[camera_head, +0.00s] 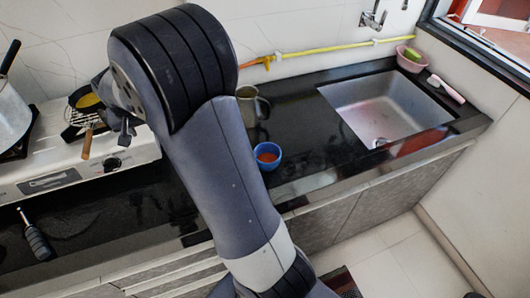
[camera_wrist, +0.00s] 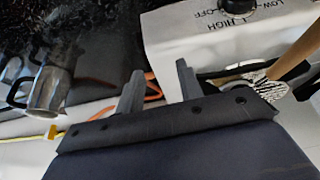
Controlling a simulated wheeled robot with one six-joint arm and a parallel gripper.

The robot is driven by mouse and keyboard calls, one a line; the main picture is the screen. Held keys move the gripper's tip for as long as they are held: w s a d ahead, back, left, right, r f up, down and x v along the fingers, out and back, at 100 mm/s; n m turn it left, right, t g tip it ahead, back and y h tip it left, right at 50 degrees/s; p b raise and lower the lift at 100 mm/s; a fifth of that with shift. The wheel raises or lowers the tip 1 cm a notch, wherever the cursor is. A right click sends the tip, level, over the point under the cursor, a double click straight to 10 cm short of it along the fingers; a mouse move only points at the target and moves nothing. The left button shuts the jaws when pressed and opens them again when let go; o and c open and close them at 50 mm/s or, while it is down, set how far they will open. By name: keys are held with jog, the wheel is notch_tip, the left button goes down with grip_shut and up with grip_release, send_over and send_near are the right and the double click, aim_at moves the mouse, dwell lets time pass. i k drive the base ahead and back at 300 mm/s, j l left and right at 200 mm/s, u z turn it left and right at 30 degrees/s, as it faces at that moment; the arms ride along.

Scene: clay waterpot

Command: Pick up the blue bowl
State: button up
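The blue bowl (camera_head: 266,166) sits on the black counter in the head view, just right of my arm, with something reddish inside it. It does not show in the wrist view. My gripper (camera_wrist: 159,69) is open in the wrist view, its two grey fingers apart with nothing between them. In the head view my gripper (camera_head: 122,130) is at the left, in front of the stove, well away from the bowl and partly hidden by my arm.
A metal jug (camera_head: 250,104) stands behind the bowl; it also shows in the wrist view (camera_wrist: 50,88). The white stove (camera_head: 50,165) with a pan and wooden handle is at left. The sink (camera_head: 385,105) is at right. A black-handled tool (camera_head: 37,240) lies at front left.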

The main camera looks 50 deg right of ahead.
aim_at(267, 155)
jog(key=z, duration=1.35)
